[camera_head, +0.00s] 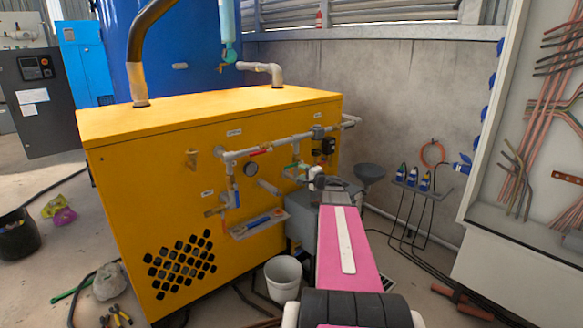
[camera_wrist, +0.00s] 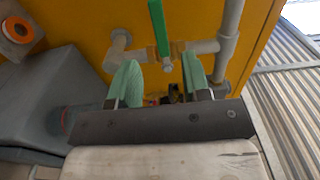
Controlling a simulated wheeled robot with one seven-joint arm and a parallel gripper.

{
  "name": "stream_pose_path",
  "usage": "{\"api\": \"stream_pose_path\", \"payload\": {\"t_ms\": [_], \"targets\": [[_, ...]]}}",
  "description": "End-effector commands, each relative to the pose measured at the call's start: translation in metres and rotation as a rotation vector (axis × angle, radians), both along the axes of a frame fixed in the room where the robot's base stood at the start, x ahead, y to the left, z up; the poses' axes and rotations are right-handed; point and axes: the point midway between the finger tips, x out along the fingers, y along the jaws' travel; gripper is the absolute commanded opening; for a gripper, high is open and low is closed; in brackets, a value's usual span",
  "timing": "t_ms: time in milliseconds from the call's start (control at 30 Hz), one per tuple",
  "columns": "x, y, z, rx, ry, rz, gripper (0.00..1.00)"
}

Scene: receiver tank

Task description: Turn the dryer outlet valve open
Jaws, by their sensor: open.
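A valve with a green lever (camera_wrist: 158,28) sits on a grey pipe (camera_wrist: 205,46) in front of the yellow dryer cabinet (camera_head: 130,190). In the wrist view the lever runs from the valve body up past the top edge. My gripper (camera_wrist: 160,70) is open, with its two pale green fingers apart and nothing held between them. The valve body lies just beyond and between the fingertips; I see no clear contact. In the head view my gripper (camera_head: 300,172) is at the cabinet's right front, partly hiding the green-handled valve. No label names the outlet valve legibly.
A red-handled valve (camera_head: 260,152), a gauge (camera_head: 251,169) and a blue-handled valve (camera_head: 237,198) are on pipework left of my gripper. A small tray (camera_head: 258,226) juts out below. A white bucket (camera_head: 283,275) stands on the floor. A grey funnel (camera_head: 370,174) is at the right.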

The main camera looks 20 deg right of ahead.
Motion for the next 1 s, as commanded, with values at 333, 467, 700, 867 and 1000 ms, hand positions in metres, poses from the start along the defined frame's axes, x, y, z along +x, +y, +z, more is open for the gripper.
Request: {"api": "stream_pose_path", "payload": {"t_ms": [333, 467, 700, 867, 1000], "targets": [[0.06, 0.021, 0.0, 0.0, 0.0, 0.003, 0.44], [0.074, 0.026, 0.0, 0.0, 0.0, 0.003, 0.44], [0.083, 0.031, 0.0, 0.0, 0.001, 0.002, 0.44], [0.083, 0.031, 0.0, 0.0, 0.001, 0.002, 0.44], [0.083, 0.031, 0.0, 0.0, 0.001, 0.002, 0.21]]}}
